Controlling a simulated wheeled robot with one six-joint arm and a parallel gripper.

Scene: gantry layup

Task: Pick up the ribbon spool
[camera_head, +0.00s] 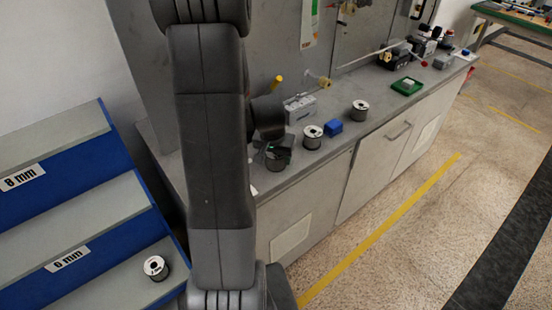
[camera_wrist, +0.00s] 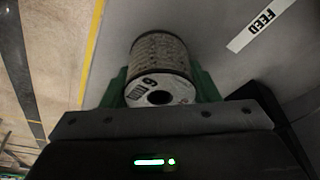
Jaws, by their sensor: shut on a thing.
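The ribbon spool (camera_wrist: 158,52) is a grey-wound cylinder with a white end face, a dark centre hole and dark lettering. In the wrist view it sits between the green fingers of my gripper (camera_wrist: 160,84), which is shut on it. In the head view my gripper (camera_head: 268,146) is over the near left part of the grey bench, partly behind my arm. The held spool (camera_head: 281,156) shows there as a dark shape at the fingers. I cannot tell whether it touches the bench top.
On the bench (camera_head: 335,146) stand two more spools (camera_head: 313,138) (camera_head: 360,110), a blue block (camera_head: 333,128), a grey box (camera_head: 300,108) and a green tray (camera_head: 407,86). Another spool (camera_head: 155,267) sits on the blue rack's "6 mm" shelf (camera_head: 105,290). A "FEED" label (camera_wrist: 262,24) shows on the grey surface.

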